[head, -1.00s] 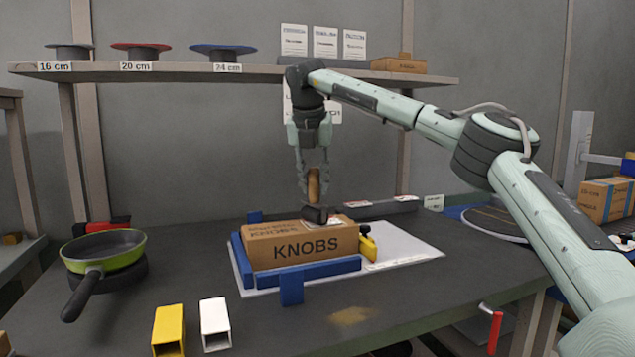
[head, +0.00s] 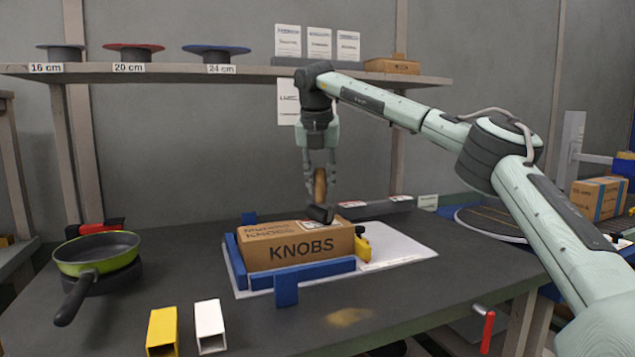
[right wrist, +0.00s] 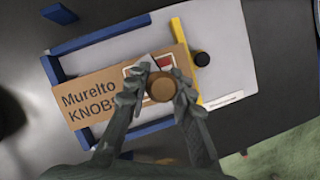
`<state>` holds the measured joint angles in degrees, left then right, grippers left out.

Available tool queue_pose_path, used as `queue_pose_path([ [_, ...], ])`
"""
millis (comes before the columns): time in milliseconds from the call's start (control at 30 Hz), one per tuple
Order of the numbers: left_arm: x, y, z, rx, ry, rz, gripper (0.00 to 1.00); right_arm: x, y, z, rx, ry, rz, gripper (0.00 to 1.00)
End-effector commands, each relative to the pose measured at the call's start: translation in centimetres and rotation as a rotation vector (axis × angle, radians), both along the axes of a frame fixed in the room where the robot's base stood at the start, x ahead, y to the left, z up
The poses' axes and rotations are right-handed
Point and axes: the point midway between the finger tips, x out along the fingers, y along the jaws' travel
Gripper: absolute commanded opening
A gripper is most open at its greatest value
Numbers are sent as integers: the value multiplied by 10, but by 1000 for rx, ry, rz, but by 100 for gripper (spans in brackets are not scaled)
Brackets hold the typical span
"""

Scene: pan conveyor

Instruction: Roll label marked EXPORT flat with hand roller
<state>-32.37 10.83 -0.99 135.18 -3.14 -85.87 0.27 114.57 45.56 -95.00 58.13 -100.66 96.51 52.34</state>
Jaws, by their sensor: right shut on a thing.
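My right gripper (head: 320,184) is shut on the wooden handle of the hand roller (head: 320,213) and holds it upright. The dark roller head is at the top of a brown KNOBS cardboard box (head: 270,256), by its right end. A white label with red marks (head: 312,228) lies there, partly covered by the roller. In the right wrist view, the round handle end (right wrist: 161,87) sits between the fingers and hides part of the label (right wrist: 164,61). I cannot read the label's wording or tell whether its edges lie flat. My left gripper is not in view.
Blue stops (head: 315,271) and a yellow clamp (head: 362,245) border the box on a white board (head: 405,249). A shelf (head: 250,74) runs behind.

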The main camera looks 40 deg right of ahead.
Motion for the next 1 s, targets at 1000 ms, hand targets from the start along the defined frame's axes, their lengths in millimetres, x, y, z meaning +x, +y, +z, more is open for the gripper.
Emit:
queue_pose_path([
  [1000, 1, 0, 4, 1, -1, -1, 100, 0, -2, 0, 0, 0, 1, 0],
])
